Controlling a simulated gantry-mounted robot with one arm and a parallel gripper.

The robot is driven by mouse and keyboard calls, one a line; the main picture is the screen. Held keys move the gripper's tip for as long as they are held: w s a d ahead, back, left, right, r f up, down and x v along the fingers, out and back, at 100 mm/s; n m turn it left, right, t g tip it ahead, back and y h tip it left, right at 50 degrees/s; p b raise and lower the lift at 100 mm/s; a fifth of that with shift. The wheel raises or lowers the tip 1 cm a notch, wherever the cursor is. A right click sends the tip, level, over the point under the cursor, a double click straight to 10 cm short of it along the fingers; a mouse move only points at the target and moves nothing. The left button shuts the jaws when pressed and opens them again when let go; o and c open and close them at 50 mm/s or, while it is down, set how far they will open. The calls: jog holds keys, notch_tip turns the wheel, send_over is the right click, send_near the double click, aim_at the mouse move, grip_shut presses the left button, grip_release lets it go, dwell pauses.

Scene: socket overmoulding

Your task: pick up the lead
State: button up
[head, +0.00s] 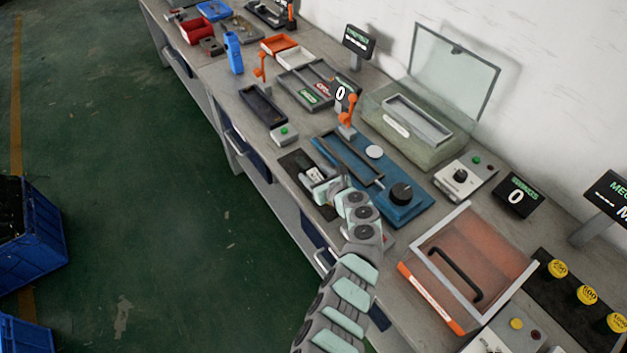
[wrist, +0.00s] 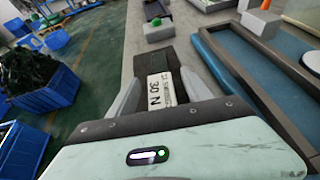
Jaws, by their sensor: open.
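My gripper (head: 314,178) hangs over a dark mat (head: 293,161) at the bench's front edge, left of the blue fixture. In the wrist view my gripper (wrist: 161,84) has its two grey fingers spread apart. Between them show a white label reading "30 N" (wrist: 158,90) and part of the dark mat (wrist: 160,60). I cannot make out the lead in either view. My gripper and wrist cover much of the mat in the head view. I see nothing clamped between the fingers.
The blue fixture (head: 416,212) with a dark channel and black knob stands close right of my gripper. A grey box with a green button (head: 284,135) and a black tray (head: 262,106) lie beyond. An orange-fronted clear-lidded box (head: 430,298) is at the near right.

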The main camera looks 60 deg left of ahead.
jog(key=shift+a, duration=0.15)
jog(key=shift+c, duration=0.5)
grip_shut()
